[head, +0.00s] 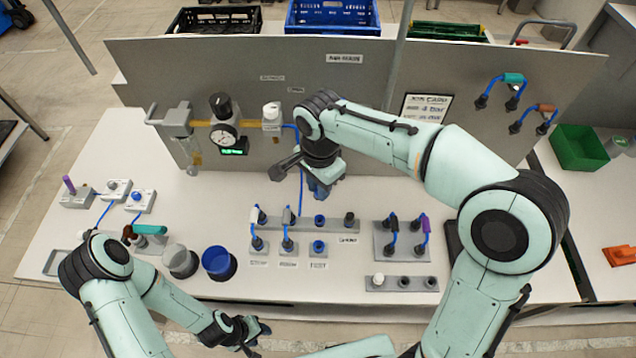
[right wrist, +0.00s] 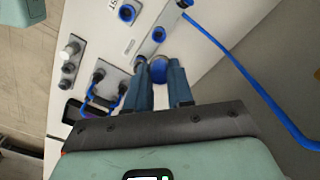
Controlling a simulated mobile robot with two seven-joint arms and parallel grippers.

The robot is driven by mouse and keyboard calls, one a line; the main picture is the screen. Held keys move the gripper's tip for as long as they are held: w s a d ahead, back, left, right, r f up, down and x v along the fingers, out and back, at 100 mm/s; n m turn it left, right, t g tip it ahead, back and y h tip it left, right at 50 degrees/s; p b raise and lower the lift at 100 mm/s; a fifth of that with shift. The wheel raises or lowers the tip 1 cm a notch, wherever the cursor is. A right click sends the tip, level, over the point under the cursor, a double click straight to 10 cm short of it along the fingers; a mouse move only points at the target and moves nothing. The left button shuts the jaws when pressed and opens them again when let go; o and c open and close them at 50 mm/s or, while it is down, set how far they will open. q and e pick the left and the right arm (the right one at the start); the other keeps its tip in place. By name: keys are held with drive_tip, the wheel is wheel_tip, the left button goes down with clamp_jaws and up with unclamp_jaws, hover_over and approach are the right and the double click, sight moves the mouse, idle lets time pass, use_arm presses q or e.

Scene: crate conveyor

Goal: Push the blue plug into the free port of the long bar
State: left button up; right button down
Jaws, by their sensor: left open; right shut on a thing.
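The long bar (head: 305,222) lies on the white bench in the head view. Blue hoses loop from its left part to small blocks in front. A blue-ringed port (head: 320,220) and a dark fitting (head: 349,218) sit further right on it; the bar also shows in the right wrist view, with a blue-ringed port (right wrist: 158,34). My right gripper (head: 322,188) hangs above and behind the bar. It is shut on the blue plug (right wrist: 160,68), a round blue end between its fingertips, apart from the blue-ringed port. My left gripper (head: 256,337) is open and empty at the bench's front edge.
A grey upright panel (head: 340,75) with a gauge stands behind the bar. A blue cup (head: 219,262) and a grey cup (head: 181,261) stand left of the small blocks. A hose plate (head: 401,255) and a short bar (head: 400,284) are at right. A blue hose (right wrist: 245,75) runs beside my right gripper.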

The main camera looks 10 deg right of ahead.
drive_tip(key=shift+s+d+f, duration=0.1)
drive_tip(key=shift+s+f, duration=0.05)
drive_tip(key=shift+f, duration=0.35)
wheel_tip(320, 180, down, 7)
drive_tip(key=b, duration=0.4)
drive_tip(key=shift+r, duration=0.15)
use_arm(q)
drive_tip(key=s+f, duration=0.5)
drive_tip(key=f, duration=0.1)
drive_tip(key=shift+g+b, duration=0.3)
drive_tip(key=shift+b, duration=0.05)
use_arm(e)
drive_tip(key=shift+f, duration=0.7)
use_arm(q)
drive_tip(key=shift+s+f+b, duration=0.3)
drive_tip(key=shift+f+b, duration=0.3)
drive_tip(key=shift+f, duration=0.2)
use_arm(e)
drive_tip(key=shift+f, duration=1)
drive_tip(key=shift+c, duration=1.8)
unclamp_jaws()
use_arm(q)
drive_tip(key=shift+r, duration=0.15)
use_arm(e)
drive_tip(key=shift+r, duration=0.15)
